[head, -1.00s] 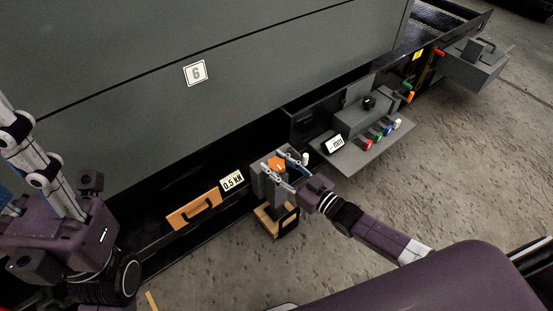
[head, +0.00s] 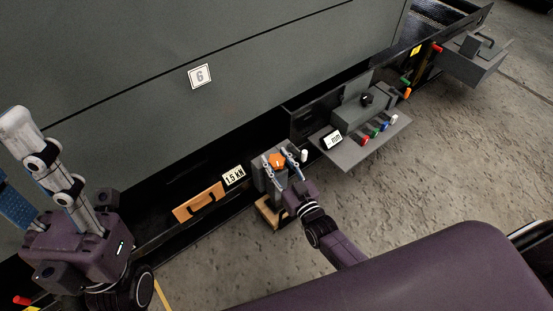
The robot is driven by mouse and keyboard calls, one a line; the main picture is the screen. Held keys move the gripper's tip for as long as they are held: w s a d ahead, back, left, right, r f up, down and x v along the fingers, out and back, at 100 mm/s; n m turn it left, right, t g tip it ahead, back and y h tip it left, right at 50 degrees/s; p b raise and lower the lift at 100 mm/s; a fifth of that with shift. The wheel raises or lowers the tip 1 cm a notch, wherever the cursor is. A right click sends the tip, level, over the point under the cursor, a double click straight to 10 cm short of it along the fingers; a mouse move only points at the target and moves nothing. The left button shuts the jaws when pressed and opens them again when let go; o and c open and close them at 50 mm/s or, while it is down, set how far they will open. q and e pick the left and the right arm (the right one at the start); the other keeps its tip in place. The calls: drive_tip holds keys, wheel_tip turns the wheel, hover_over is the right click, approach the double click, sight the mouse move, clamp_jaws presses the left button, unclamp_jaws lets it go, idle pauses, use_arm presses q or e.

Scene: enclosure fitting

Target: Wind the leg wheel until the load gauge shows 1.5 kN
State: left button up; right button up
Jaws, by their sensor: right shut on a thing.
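The orange leg wheel (head: 277,161) sits on top of a grey leg housing (head: 262,180) beside the large grey enclosure. My right gripper (head: 278,157) is shut on the wheel, with one finger on each side of it. The load gauge (head: 234,176), a small white plate just left of the wheel, reads 1.5 kN. A wooden block (head: 268,213) is under the leg. My left arm is at the left edge, and I cannot make out its gripper.
An orange panel with a dark handle (head: 199,202) is left of the gauge. A grey shelf (head: 350,154) with a mm display (head: 332,140) and coloured knobs is to the right. The enclosure (head: 130,100) bears a plate marked 6 (head: 200,76). Concrete floor is open at right.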

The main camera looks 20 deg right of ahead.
drive_tip(key=o, duration=0.9)
drive_tip(key=shift+r, duration=0.1)
drive_tip(key=shift+s, duration=0.15)
drive_tip(key=s, duration=0.3)
drive_tip(key=s+d, duration=0.1)
drive_tip(key=s, duration=0.3)
drive_tip(key=s+d, duration=0.1)
drive_tip(key=s, duration=0.3)
drive_tip(key=shift+s, duration=0.25)
